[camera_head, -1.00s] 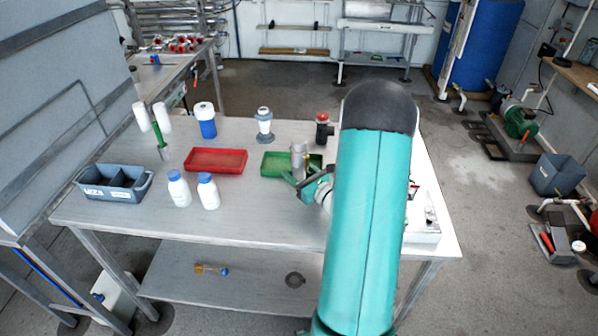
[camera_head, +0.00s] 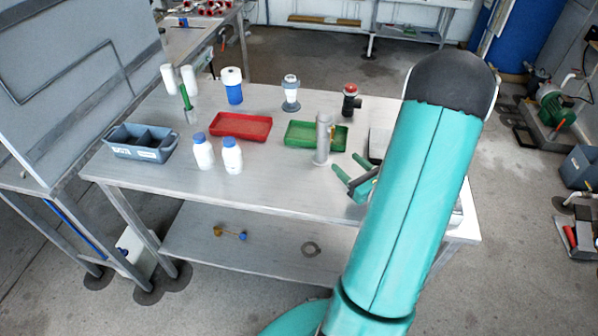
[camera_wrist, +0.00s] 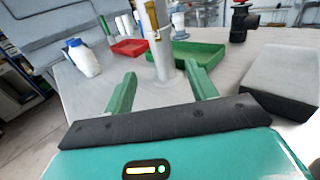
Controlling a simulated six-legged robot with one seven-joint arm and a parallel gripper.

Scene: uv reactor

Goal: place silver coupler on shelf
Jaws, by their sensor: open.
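An upright silver cylinder (camera_head: 323,140), which I take for the silver coupler, stands on the table just in front of the green tray. It also shows in the wrist view (camera_wrist: 158,40), beyond and between my fingertips, with a brass-coloured part on its side. My gripper (camera_head: 351,168) is open and empty, to the right and near side of the cylinder, apart from it. Its two green fingers show in the wrist view (camera_wrist: 160,76). The lower shelf (camera_head: 265,262) runs under the table; a small grey ring (camera_head: 311,248) and a yellow-and-blue piece (camera_head: 230,234) lie on it.
The table (camera_head: 260,185) also holds a red tray (camera_head: 240,125), a green tray (camera_head: 300,135), white bottles (camera_head: 232,155), a grey divided bin (camera_head: 140,143) and a black fitting with a red top (camera_head: 350,102). The table's front middle is clear.

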